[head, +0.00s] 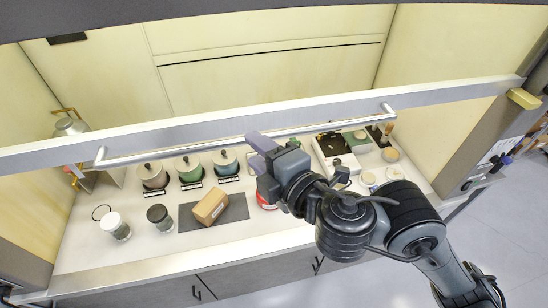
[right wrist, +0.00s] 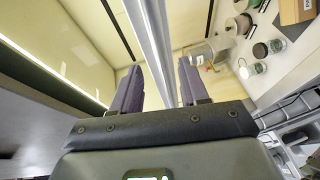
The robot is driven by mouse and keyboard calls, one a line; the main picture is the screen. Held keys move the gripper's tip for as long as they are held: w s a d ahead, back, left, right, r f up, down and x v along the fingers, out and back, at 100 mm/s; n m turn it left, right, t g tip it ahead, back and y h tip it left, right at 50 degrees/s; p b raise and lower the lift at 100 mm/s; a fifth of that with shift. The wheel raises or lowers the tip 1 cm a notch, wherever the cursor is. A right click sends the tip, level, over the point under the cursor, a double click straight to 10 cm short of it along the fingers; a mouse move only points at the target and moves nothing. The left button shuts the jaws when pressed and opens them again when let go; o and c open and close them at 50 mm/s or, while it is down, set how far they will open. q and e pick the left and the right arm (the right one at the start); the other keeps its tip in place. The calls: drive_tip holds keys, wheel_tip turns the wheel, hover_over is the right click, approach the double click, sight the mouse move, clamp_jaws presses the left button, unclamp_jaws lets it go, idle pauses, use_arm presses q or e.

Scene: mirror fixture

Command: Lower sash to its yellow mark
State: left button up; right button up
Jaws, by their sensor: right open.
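The sash (head: 200,130) is a pale metal frame edge across the front of the hood, with a long bar handle (head: 180,152) along it. The yellow mark (head: 524,98) is a small block on the right post, just below the sash's right end in the head view. My right gripper (head: 259,152) is open at the middle of the handle. In the right wrist view its two purple fingers stand apart (right wrist: 158,88), and a metal bar (right wrist: 150,35) runs up between them in the picture. I cannot tell whether either finger touches the handle. My left gripper is not in view.
Inside the hood, several lidded canisters (head: 189,169) stand on the white worktop. A cardboard box (head: 210,206) lies on a dark mat (head: 236,208). Two jars (head: 116,226) stand left of it. A dark apparatus (head: 333,146) and small dishes are at the right.

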drive_tip(key=p+v, duration=0.1)
drive_tip(key=v, duration=0.3)
drive_tip(key=shift+s+d+p, duration=0.2)
drive_tip(key=shift+s+p, duration=0.1)
drive_tip(key=s+d+f+m+g+h+p, duration=0.1)
drive_tip(key=s+f+m+g+p, duration=0.2)
drive_tip(key=f, duration=0.5)
drive_tip(key=s+f+m+g+h+p, duration=0.1)
drive_tip(key=s+f+m+g+p, duration=0.15)
drive_tip(key=s+f+m, duration=0.5)
drive_tip(key=s+d+f+m+g+h+p, duration=0.2)
drive_tip(key=s+d+f+m+h, duration=0.1)
drive_tip(key=d, duration=0.6)
drive_tip(key=s+d+f+m+g+h+p, duration=0.2)
drive_tip(key=s+d+f+m+h, duration=0.1)
drive_tip(key=s+d+f+m, duration=0.3)
drive_tip(key=shift+d+f+m, duration=1.05)
drive_tip(key=shift+d+f, duration=0.05)
drive_tip(key=shift+d, duration=0.55)
